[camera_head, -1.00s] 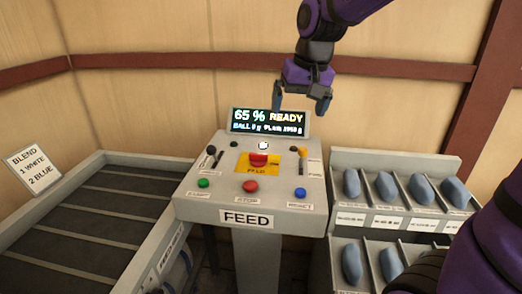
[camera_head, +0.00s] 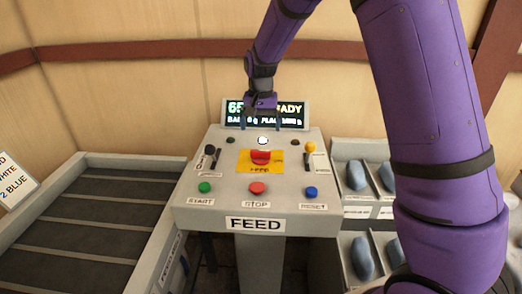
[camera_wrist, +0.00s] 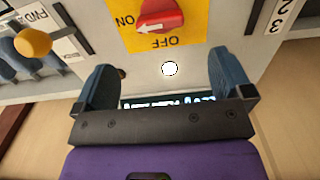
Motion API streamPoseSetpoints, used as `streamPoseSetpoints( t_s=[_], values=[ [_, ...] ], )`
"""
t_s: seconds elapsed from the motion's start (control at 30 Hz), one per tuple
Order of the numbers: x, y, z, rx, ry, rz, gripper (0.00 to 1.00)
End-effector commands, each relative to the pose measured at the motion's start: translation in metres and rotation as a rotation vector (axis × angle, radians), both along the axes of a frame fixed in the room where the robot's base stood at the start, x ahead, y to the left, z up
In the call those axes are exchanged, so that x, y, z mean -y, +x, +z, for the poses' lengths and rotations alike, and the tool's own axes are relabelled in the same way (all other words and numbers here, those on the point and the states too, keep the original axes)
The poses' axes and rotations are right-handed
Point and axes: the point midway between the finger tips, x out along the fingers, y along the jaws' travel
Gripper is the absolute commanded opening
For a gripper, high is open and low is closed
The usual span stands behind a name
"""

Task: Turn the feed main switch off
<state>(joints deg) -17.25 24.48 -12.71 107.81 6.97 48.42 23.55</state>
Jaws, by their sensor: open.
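The feed main switch is a red rotary knob (camera_head: 261,157) on a yellow plate (camera_head: 245,168) in the middle of the FEED console. In the wrist view the red knob (camera_wrist: 160,14) is at the top edge, partly cut off. Its white arrow points at ON; OFF is printed on the plate's side nearest my gripper. My gripper (camera_head: 261,122) is open and empty, fingers pointing down, in front of the display and behind the knob. In the wrist view its fingertips (camera_wrist: 162,65) are spread, with the knob beyond them, not between them.
A lit white lamp (camera_head: 263,140) sits just behind the plate. A yellow-knobbed lever (camera_head: 310,147) and a black-knobbed lever (camera_head: 210,150) flank it. Green (camera_head: 205,187), red (camera_head: 257,187) and blue (camera_head: 311,191) buttons line the front. The display (camera_head: 292,115) is partly hidden.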

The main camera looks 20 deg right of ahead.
Motion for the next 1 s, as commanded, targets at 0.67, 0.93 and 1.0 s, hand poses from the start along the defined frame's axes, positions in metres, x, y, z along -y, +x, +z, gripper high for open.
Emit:
streamPoseSetpoints(
  t_s=[0.67, 0.93, 1.0],
  values=[
    [0.001, -0.001, -0.096, -0.002, 0.0, 0.0, 0.98],
    [0.0, -0.001, -0.099, -0.001, 0.0, 0.0, 0.98],
    [0.0, -0.001, -0.099, -0.001, 0.0, 0.0, 0.98]
  ],
)
